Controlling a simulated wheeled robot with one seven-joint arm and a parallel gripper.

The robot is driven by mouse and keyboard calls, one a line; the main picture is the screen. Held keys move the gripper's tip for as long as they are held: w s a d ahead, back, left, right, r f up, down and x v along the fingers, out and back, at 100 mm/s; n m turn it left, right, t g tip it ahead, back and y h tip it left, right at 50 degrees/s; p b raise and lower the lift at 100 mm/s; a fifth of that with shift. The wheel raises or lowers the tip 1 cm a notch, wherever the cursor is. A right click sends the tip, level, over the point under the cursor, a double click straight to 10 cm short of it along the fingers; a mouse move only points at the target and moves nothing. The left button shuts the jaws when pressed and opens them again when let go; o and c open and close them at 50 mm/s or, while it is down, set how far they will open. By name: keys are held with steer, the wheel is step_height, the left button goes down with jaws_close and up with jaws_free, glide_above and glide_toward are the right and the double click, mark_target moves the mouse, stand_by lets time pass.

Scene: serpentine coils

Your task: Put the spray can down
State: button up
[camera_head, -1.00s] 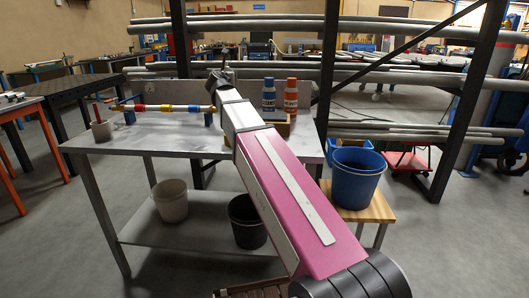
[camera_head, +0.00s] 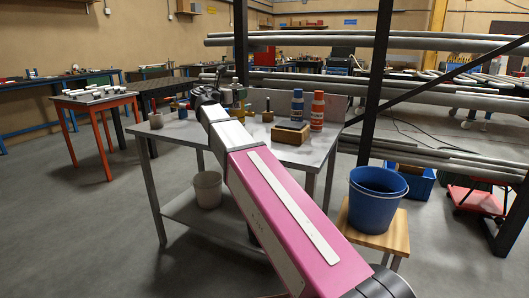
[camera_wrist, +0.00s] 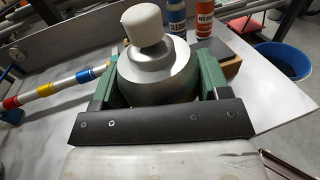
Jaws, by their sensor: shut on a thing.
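The spray can (camera_wrist: 158,70), silver with a white cap (camera_wrist: 143,24), stands roughly upright in the wrist view. My gripper (camera_wrist: 160,80) is shut on it, with a green jaw on each side. The can's lower part is hidden by the gripper body. A grey metal workbench (camera_head: 312,155) lies beyond and below; its top (camera_wrist: 60,135) fills much of the wrist view. I cannot tell whether the can touches it. In the head view my arm reaches over the bench and I cannot make out the can.
A blue bottle (camera_head: 297,106) and an orange bottle (camera_head: 317,111) stand by a wooden block (camera_head: 290,133) on the bench. A rod with coloured bands (camera_wrist: 55,88) is at left. A blue bucket (camera_head: 375,200) sits on a wooden stool at right. Bare bench top shows left and right of the can.

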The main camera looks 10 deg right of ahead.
steer(key=s+d+f+m+g+h, duration=0.1)
steer(key=s+d+f, duration=0.4)
steer(key=d+f, duration=0.5)
steer(key=shift+s+d+f+m+g+h, duration=0.2)
steer(key=shift+s+d+m+g+h, duration=0.15)
steer(key=shift+g, duration=0.35)
steer(key=shift+w+f, duration=0.1)
steer(key=o, duration=1.4)
steer(key=shift+o, duration=0.2)
steer(key=v, duration=1.2)
